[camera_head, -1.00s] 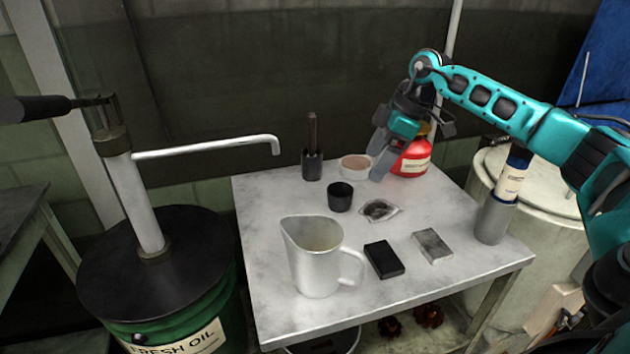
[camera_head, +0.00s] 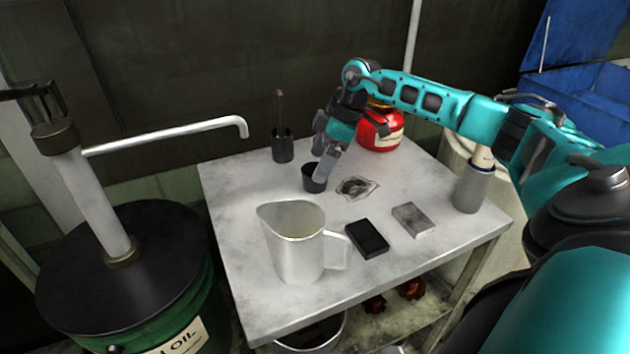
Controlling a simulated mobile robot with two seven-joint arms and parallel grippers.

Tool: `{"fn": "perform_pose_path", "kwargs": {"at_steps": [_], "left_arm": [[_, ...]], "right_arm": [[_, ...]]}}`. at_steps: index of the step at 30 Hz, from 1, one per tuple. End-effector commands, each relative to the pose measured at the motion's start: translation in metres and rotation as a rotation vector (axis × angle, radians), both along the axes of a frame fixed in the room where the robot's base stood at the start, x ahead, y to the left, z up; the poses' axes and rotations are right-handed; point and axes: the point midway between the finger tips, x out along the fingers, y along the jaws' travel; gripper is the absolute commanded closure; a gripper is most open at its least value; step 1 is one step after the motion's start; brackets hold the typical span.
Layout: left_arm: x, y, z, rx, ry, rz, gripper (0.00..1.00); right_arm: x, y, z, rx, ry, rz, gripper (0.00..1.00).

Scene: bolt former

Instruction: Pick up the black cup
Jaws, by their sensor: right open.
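The small black cup (camera_head: 312,183) stands upright on the grey metal table (camera_head: 240,226), behind the metal pitcher. My right gripper (camera_head: 324,166) is open, pointing down right at the cup. One finger overlaps the cup's right side in this view. I cannot tell whether it touches the cup or whether the fingers straddle it. My left gripper is not in view.
A metal pitcher (camera_head: 292,250) stands in front of the cup. A black block (camera_head: 367,238), a grey block (camera_head: 412,218) and a small clear bag (camera_head: 357,187) lie to the right. A black holder (camera_head: 282,147), a red can (camera_head: 380,132) and a grey cylinder (camera_head: 470,190) stand near the edges.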

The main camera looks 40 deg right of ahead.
Motion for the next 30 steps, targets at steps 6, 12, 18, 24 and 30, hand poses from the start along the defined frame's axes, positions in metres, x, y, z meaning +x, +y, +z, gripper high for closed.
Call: {"fn": "perform_pose_path", "kwargs": {"at_steps": [6, 12, 18, 24, 30], "left_arm": [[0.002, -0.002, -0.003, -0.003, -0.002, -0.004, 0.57], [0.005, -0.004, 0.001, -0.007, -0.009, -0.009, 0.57], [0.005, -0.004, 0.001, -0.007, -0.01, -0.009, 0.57], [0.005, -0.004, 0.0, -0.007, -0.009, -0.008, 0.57], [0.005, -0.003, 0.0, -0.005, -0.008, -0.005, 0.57]], "right_arm": [[0.002, 0.011, -0.034, 0.003, 0.002, 0.002, 0.08], [0.005, 0.014, -0.042, 0.0, -0.001, 0.002, 0.08], [0.005, 0.013, -0.042, 0.0, 0.0, 0.001, 0.17], [0.005, 0.013, -0.042, 0.0, 0.0, 0.001, 0.36], [0.005, 0.013, -0.042, 0.0, 0.0, 0.001, 0.55]]}}
